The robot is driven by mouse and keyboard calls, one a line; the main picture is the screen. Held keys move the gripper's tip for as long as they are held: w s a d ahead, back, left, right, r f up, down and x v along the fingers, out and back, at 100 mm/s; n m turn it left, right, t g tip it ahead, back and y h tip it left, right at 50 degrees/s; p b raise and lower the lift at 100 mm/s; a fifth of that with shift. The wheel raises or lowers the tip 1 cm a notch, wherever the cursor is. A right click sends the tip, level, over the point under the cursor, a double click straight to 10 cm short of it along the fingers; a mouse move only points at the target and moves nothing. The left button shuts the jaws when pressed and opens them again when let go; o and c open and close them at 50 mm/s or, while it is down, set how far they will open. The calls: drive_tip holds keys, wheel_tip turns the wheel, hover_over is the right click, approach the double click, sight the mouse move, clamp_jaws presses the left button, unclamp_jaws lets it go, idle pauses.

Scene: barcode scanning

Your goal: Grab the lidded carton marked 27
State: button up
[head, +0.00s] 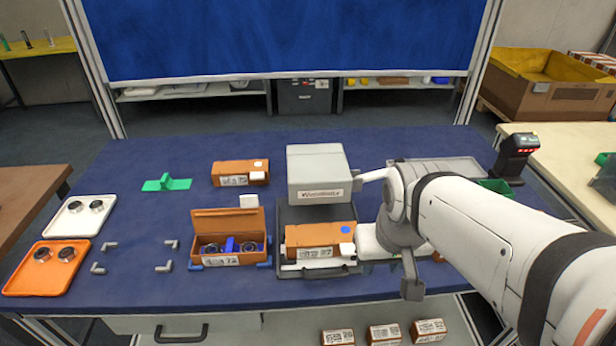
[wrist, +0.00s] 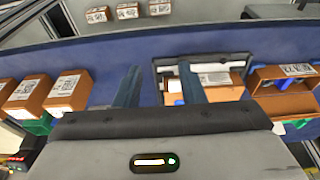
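The orange-brown carton marked 27 (head: 320,236) lies closed in a dark grey tray (head: 287,217), with a blue dot on its top and a white label on its front. In the wrist view the carton (wrist: 222,94) sits right of centre, partly hidden by one finger. My gripper (wrist: 159,70) is open, its two fingers well apart with nothing held between them. The gap between the fingers lies to one side of the carton in the wrist view.
An open carton marked 72 (head: 227,251) stands left of the tray. Another carton (head: 240,173) lies behind it. White (head: 79,217) and orange (head: 47,268) trays hold metal parts at far left. A scanner (head: 513,158) stands at right. Several cartons sit on a lower shelf.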

sight(322, 241)
drive_tip(key=shift+s+a, duration=0.1)
